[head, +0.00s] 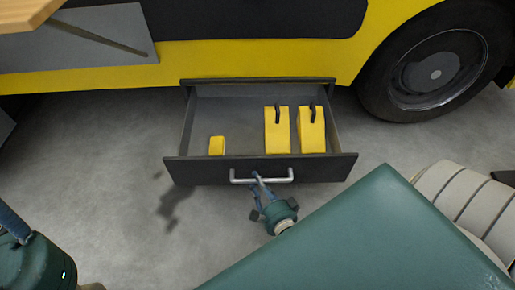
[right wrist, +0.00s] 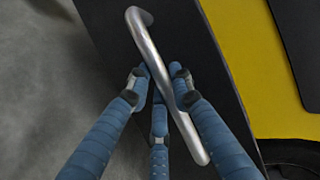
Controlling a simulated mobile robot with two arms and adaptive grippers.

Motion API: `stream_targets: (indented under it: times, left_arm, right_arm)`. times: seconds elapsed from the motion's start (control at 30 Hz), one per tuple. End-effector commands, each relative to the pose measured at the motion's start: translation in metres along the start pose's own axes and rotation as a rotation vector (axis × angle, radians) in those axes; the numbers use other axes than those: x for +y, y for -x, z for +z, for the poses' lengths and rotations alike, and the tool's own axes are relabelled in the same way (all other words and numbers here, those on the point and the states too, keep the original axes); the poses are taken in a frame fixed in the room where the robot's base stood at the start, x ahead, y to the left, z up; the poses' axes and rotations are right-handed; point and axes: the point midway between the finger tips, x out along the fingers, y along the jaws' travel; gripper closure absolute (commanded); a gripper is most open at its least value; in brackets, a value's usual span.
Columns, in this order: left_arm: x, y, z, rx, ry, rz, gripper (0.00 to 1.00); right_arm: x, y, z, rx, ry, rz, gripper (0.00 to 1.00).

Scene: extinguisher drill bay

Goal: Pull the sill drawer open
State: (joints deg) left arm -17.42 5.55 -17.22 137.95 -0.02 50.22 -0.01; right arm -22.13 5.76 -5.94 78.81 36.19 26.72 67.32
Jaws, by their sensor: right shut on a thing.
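The sill drawer (head: 190,171) is dark grey and stands well open below the yellow vehicle side in the head view. Its silver bar handle (head: 280,179) runs across the front. My right gripper (head: 256,178) is shut on this handle near its middle. In the right wrist view, the blue fingers of the gripper (right wrist: 160,88) close around the handle (right wrist: 148,48), in front of the dark drawer front (right wrist: 215,85). My left arm shows at the lower left of the head view, but its gripper is out of view.
In the drawer lie two large yellow wedge blocks (head: 277,132) with dark handles and a small yellow block (head: 217,146). A wheel (head: 435,70) is at the upper right. A green surface (head: 370,235) fills the lower right. Grey floor (head: 120,195) is clear at the left.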

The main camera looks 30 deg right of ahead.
Motion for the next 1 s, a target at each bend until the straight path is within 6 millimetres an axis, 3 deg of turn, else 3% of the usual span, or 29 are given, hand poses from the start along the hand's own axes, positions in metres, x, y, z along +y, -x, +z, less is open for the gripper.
stream_targets:
  times: [0.2, 0.63, 0.67, 0.73, 1.0]
  left_arm:
    - [-0.0002, 0.0052, 0.0026, -0.023, 0.002, -0.007, 0.60]
    - [-0.0004, 0.0061, 0.0032, -0.026, 0.002, -0.007, 0.60]
    - [-0.0004, 0.0060, 0.0030, -0.026, 0.002, -0.007, 0.60]
    - [-0.0004, 0.0056, 0.0026, -0.025, 0.002, -0.007, 0.60]
    - [-0.0009, 0.0037, 0.0004, -0.020, 0.001, -0.008, 0.60]
  right_arm:
    - [0.0013, 0.0101, 0.0041, 0.001, -0.002, -0.001, 1.00]
    - [0.0022, 0.0119, 0.0049, 0.001, -0.002, -0.002, 1.00]
    - [0.0022, 0.0119, 0.0050, 0.001, -0.002, -0.002, 0.77]
    - [0.0022, 0.0119, 0.0049, 0.001, -0.002, -0.002, 0.63]
    - [0.0023, 0.0119, 0.0050, 0.000, -0.001, -0.001, 0.60]
